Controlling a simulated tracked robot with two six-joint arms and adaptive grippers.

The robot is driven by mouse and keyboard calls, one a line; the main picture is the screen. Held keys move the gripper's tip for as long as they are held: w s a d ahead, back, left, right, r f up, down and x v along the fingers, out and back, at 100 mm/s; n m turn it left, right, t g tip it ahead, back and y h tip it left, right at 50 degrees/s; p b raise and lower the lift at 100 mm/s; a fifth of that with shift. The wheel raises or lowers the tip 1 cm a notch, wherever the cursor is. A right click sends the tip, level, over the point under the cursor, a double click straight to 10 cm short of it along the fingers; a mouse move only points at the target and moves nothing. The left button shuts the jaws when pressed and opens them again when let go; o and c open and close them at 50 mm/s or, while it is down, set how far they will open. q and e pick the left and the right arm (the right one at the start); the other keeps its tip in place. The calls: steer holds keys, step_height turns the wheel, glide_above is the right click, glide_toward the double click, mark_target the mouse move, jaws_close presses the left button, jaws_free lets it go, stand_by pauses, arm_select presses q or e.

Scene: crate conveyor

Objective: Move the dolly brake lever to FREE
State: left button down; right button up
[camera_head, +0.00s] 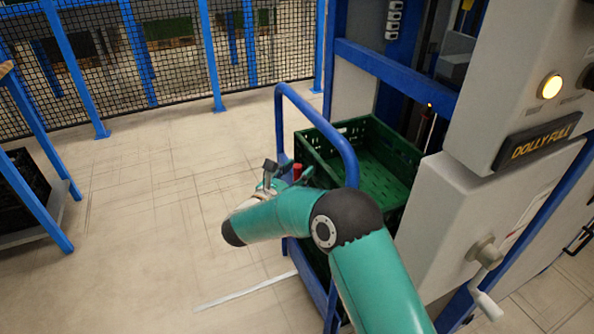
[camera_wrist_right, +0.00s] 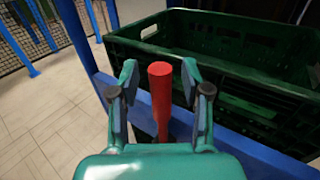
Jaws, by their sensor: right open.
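A red lever (camera_head: 297,171) stands at the near left side of the dolly, which has a blue tube frame (camera_head: 279,125). In the right wrist view the red lever (camera_wrist_right: 160,100) stands roughly upright between the two fingers of my right gripper (camera_wrist_right: 160,76). The fingers are open, with a gap visible on both sides of the lever. In the head view my right gripper (camera_head: 283,174) is at the lever, partly hidden by my own forearm. No FREE marking can be read. My left gripper is in neither view.
An empty green crate (camera_head: 381,183) sits on the dolly just beyond the lever.

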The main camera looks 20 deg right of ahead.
steer(key=shift+w+d, duration=0.1)
steer(key=shift+d, duration=0.05)
jaws_close()
stand_by(0.4)
steer(key=shift+w+r+n+p, duration=0.15)
steer(key=shift+w+n+p, duration=0.25)
steer(key=shift+p, duration=0.4)
steer(key=w+f+n+g+y+p, duration=0.2)
steer(key=w+n+g+p, duration=0.1)
steer(key=w+p, duration=0.4)
steer(key=shift+f+n, duration=0.35)
steer(key=shift+n, duration=0.25)
